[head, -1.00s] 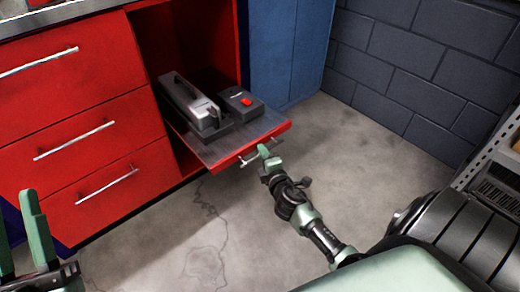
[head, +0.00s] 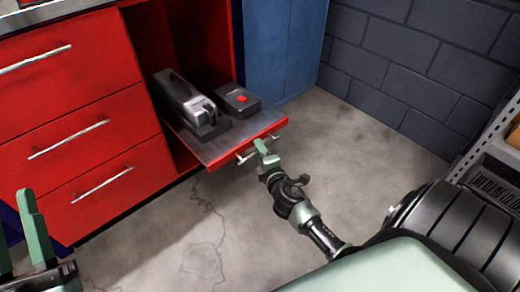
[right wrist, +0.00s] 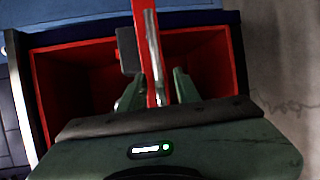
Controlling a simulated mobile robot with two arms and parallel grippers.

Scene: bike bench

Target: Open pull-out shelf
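The pull-out shelf (head: 205,150) sticks out of the red cabinet. It has a grey top and a red front with a silver bar handle (head: 245,156). My right gripper (head: 261,147) is at this handle. In the right wrist view the handle (right wrist: 156,80) runs between the two fingers of my right gripper (right wrist: 160,88), which stand apart with a gap visible beside the bar. A grey machine (head: 195,108) and a black box with a red button (head: 239,99) sit on the shelf. My left gripper (head: 20,235) is open and empty at the lower left.
Closed red drawers (head: 85,95) with silver handles are left of the shelf. A blue cabinet (head: 285,50) and a dark brick wall (head: 400,60) stand behind. A grey rack (head: 485,150) is at the right edge. The concrete floor (head: 180,235) in front is clear.

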